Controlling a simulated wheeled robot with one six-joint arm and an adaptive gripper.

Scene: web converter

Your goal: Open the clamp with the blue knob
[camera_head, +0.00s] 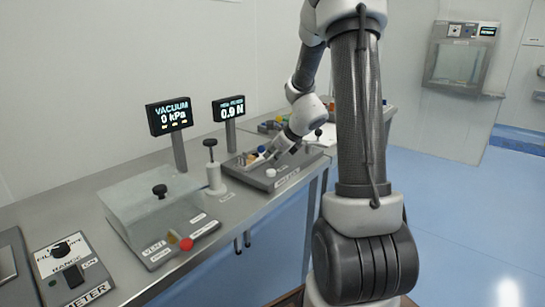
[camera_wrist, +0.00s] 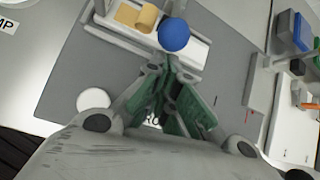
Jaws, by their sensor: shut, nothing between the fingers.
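The blue knob (camera_wrist: 174,34) is a round ball at the top middle of the wrist view. It sits by a pale clamp bar (camera_wrist: 190,53) on a grey plate (camera_wrist: 62,78). In the head view the blue knob (camera_head: 261,149) shows small, just left of my gripper (camera_head: 266,157). In the wrist view my gripper (camera_wrist: 170,72) has its green-padded fingers converging at the tips, just below the knob. It is shut and empty. The fingertips appear close to the knob and bar; I cannot tell whether they touch. The clamp's linkage is partly hidden.
A white round button (camera_wrist: 93,99) is on the plate. A vacuum display (camera_head: 169,115), a clear-lidded box (camera_head: 150,205) and a black-knobbed post (camera_head: 212,165) stand left on the bench.

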